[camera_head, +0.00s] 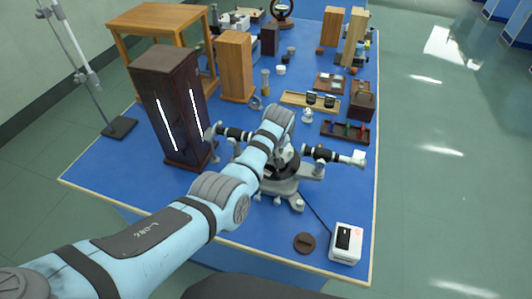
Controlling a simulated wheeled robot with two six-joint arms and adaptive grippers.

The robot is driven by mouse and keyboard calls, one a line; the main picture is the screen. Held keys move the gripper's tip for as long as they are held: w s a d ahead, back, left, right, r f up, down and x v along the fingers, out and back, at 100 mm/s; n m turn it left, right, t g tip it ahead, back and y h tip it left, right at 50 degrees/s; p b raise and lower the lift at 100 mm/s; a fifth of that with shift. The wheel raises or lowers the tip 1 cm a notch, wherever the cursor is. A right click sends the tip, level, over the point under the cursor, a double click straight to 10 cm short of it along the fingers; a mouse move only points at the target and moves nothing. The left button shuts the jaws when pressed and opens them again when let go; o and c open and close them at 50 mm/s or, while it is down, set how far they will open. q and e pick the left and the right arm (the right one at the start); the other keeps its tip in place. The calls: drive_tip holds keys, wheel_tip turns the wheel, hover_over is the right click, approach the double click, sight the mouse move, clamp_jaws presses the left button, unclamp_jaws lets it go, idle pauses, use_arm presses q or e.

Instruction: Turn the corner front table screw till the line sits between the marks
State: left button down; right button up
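The spectrometer (285,187) stands on the blue bench top, with a dark collimator tube (238,134) to the left and a telescope (330,154) to the right. My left arm reaches in from the lower left and crosses in front of it. My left gripper is around the spectrometer's middle, mostly hidden by my wrist, so its fingers and any contact cannot be made out. The table screws are hidden or too small to tell. A white box with a small dark screen (343,238) stands at the front right; its line and marks are too small to read. My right gripper is not in view.
A tall dark lamp housing (170,107) with bright slits stands left of the spectrometer. A brown disc (305,242) lies near the front edge. Trays (345,132), wooden blocks (236,66) and a wooden stand (160,22) fill the back. The front left bench is clear.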

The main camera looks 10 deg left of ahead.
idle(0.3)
use_arm(q)
drive_tip(key=c, duration=1.7)
unclamp_jaws()
drive_tip(key=shift+o, duration=0.2)
